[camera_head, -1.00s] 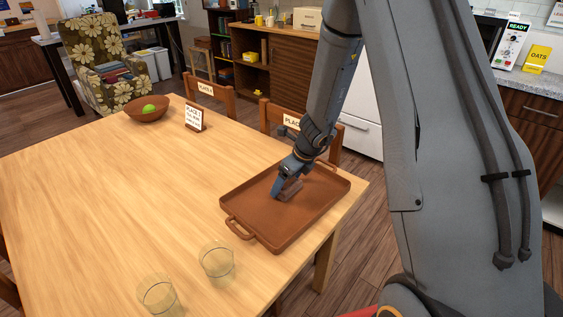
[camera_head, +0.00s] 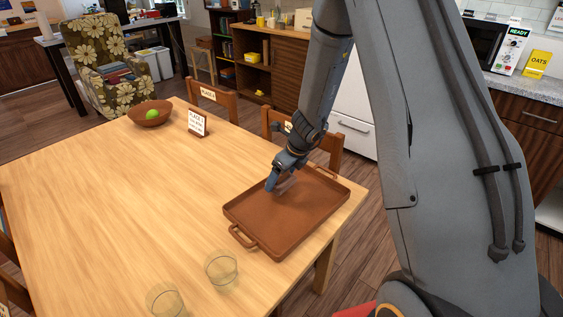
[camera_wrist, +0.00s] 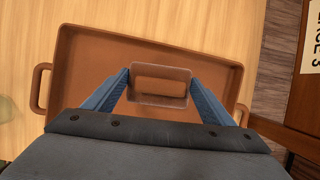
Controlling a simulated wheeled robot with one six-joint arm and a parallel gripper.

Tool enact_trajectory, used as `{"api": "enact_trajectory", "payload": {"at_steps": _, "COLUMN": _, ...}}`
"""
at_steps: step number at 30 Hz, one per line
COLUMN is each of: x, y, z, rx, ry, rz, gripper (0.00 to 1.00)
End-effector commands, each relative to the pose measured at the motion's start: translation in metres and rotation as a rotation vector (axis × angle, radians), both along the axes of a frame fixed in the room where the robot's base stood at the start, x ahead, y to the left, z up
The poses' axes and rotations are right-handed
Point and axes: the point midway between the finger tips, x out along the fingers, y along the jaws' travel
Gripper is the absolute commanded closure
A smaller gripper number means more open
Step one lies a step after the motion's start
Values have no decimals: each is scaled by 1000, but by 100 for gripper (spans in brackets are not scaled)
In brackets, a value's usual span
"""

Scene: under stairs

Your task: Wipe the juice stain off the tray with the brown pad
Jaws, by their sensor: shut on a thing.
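The brown tray (camera_head: 285,218) lies on the wooden table near its right corner; its rim (camera_wrist: 150,37) and handles show in the wrist view. My gripper (camera_head: 274,184) is over the tray's far-left part. In the wrist view my gripper (camera_wrist: 158,92) has its blue fingers on both sides of the brown pad (camera_wrist: 160,82), shut on it. The pad is a small block with a paler, see-through-looking base. I cannot tell whether it touches the tray floor. No juice stain can be made out on the visible tray floor; part is hidden by my gripper.
Two clear glasses (camera_head: 221,268) (camera_head: 165,301) stand at the table's front. A bowl (camera_head: 150,115) with a green ball (camera_head: 152,114) and a small sign (camera_head: 197,122) stand at the back. Chairs (camera_head: 214,98) line the far side. The left and middle tabletop is clear.

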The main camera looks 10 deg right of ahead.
Motion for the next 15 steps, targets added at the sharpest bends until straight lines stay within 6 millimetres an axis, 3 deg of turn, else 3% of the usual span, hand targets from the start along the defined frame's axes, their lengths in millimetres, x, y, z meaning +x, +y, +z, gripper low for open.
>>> {"api": "enact_trajectory", "payload": {"at_steps": 15, "x": 0, "y": 0, "z": 39, "rx": 0, "ry": 0, "rz": 1, "gripper": 44}}
